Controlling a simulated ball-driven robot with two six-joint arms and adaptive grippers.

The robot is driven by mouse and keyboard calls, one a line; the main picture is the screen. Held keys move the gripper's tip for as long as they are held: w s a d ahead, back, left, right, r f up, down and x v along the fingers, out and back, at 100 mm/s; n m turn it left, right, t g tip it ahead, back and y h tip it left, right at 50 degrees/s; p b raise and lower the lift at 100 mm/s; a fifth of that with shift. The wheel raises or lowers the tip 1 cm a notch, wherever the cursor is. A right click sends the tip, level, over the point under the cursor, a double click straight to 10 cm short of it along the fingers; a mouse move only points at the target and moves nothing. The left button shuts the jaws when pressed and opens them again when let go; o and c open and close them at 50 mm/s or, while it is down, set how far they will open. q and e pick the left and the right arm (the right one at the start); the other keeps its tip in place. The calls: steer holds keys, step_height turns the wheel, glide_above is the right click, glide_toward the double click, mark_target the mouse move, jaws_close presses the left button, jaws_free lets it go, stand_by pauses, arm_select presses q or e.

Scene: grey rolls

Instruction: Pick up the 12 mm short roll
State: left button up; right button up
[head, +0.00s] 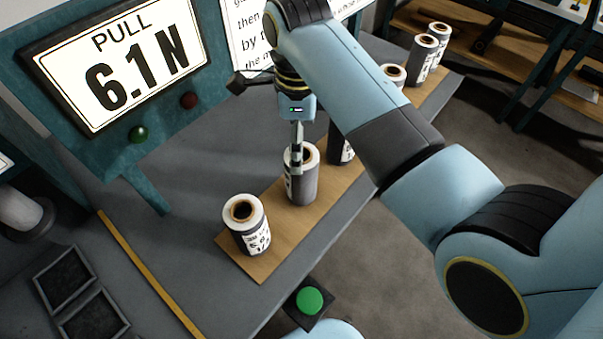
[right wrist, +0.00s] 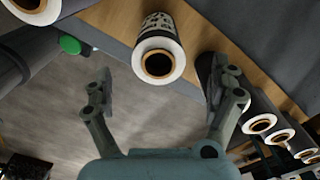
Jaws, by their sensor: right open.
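Several upright grey rolls with brown cores stand in a row on a wooden board (head: 258,268). The nearest roll (head: 255,238) has a printed label. The second roll (head: 305,185) is just behind it, and a third roll (head: 342,152) is partly hidden by my arm. I cannot read which one is the 12 mm short roll. My right gripper (head: 296,158) is over the second roll in the head view. In the right wrist view its fingers are spread, with a labelled roll (right wrist: 157,42) ahead between them, not gripped. My left gripper is out of view.
More rolls (head: 424,55) stand at the board's far end. A display (head: 120,62) reads "PULL 6.1 N". A green button (head: 310,300) sits by the bench's front edge. Two dark trays (head: 62,277) lie at left, beyond a yellow strip (head: 150,272).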

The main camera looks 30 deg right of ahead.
step_height(320, 180, down, 3)
steer(key=shift+f, duration=0.2)
steer(key=f, duration=0.2)
steer(key=f+p, duration=0.1)
steer(key=f, duration=0.2)
steer(key=shift+s+d+f, duration=0.1)
steer(key=shift+s+d, duration=0.05)
steer(key=shift+s, duration=0.05)
steer(key=shift+c, duration=0.3)
steer(key=c, duration=1.2)
steer(key=shift+c, duration=0.8)
